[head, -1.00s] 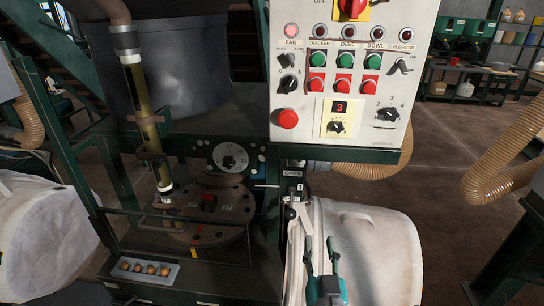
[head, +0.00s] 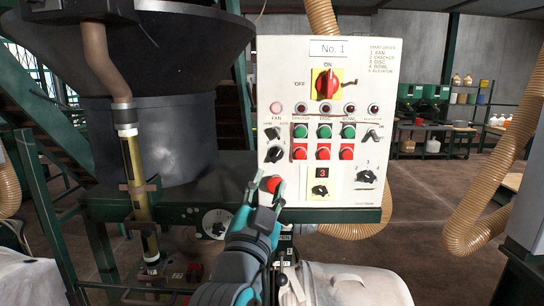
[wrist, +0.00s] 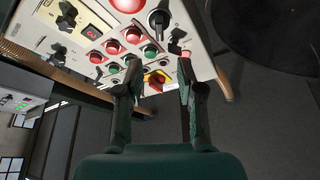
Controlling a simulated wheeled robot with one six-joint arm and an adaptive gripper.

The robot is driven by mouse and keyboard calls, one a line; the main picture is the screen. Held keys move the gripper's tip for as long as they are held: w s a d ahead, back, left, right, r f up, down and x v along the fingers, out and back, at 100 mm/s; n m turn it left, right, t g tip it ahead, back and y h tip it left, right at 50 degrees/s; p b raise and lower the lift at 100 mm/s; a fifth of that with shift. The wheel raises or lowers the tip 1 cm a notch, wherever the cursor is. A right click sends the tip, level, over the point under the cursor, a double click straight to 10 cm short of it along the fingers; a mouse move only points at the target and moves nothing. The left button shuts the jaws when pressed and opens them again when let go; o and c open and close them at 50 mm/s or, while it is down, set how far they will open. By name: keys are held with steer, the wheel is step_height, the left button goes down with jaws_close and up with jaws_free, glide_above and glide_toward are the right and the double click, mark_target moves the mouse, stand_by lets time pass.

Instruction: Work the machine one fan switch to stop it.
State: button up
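The No. 1 control panel (head: 370,110) faces me in the head view. In its left column, under a pale pink, lit-looking fan lamp (head: 276,107), are a small black selector (head: 273,133) and a larger black fan knob (head: 273,155), its pointer tilted to the upper right. The knob also shows in the wrist view (wrist: 158,18), beyond the fingertips. My gripper (head: 267,188) is open and empty, below the knob in the head view, its fingertips overlapping the big red button (head: 270,184). In the wrist view the panel lies beyond the two spread fingers (wrist: 158,88). Contact is not visible.
Green and red buttons (head: 323,141), a red main switch (head: 326,84) and several other knobs sit close by. A dark hopper (head: 150,120) stands left. A white bag (head: 350,288) is below. A ribbed hose (head: 480,210) hangs right of the panel.

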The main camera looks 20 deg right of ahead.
mark_target(278, 154)
steer(key=x, duration=1)
steer(key=shift+w+d+r, duration=0.1)
steer(key=shift+w, duration=0.1)
jaws_close()
